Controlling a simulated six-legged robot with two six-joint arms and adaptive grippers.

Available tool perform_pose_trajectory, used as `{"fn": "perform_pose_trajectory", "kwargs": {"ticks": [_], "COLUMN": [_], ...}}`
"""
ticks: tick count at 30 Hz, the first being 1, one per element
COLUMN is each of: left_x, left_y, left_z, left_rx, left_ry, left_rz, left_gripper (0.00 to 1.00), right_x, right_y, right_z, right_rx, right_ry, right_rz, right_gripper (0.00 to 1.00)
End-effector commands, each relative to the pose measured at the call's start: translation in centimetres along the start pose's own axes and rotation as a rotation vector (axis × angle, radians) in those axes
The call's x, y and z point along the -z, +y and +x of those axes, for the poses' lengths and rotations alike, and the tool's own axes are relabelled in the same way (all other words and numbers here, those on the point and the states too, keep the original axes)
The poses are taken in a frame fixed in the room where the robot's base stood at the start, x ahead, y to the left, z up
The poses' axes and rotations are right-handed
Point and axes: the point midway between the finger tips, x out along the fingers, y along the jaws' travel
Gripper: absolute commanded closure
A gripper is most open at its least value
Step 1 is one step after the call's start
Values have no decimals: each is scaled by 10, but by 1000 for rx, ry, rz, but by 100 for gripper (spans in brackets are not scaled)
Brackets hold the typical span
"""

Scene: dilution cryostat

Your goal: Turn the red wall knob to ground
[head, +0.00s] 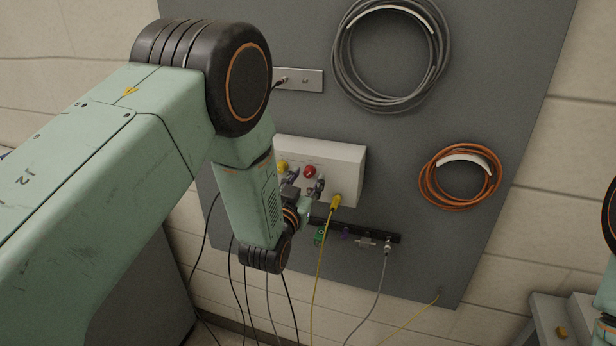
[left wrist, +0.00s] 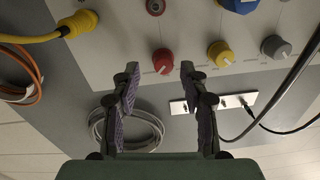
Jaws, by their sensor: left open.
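The red knob (head: 310,171) is on the front of a white wall box (head: 347,167). In the left wrist view the red knob (left wrist: 163,61) shows a pale pointer mark; the small lettering near it is too blurred to read. My left gripper (head: 304,189) is in front of the box, just below the red knob. In the left wrist view my left gripper (left wrist: 160,72) is open, with one finger on each side of the red knob and nothing held. I cannot tell whether the fingers touch it. My right gripper is not in view.
A yellow knob (left wrist: 220,54) and a grey knob (left wrist: 275,47) sit beside the red one. A yellow plug (head: 336,202) with its cable is at the box's lower right. A black connector strip (head: 372,233) is below. Grey (head: 436,72) and orange (head: 430,194) cable coils hang on the panel.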

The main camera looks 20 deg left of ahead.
Motion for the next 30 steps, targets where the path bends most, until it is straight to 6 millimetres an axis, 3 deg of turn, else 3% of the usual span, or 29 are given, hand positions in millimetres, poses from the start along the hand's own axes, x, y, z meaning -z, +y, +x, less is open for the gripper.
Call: {"fn": "perform_pose_trajectory", "kwargs": {"ticks": [13, 27, 30], "left_x": [0, -1, -1], "left_y": [3, 2, 2], "left_z": [7, 7, 7], "left_rx": [0, 1, 2], "left_ry": [-1, -2, -3], "left_rz": [0, 0, 0], "left_gripper": [56, 96, 100], "right_x": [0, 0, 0], "right_y": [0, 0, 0], "right_z": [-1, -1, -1], "right_rx": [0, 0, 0], "right_ry": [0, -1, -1], "right_rz": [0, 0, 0], "right_gripper": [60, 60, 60]}}
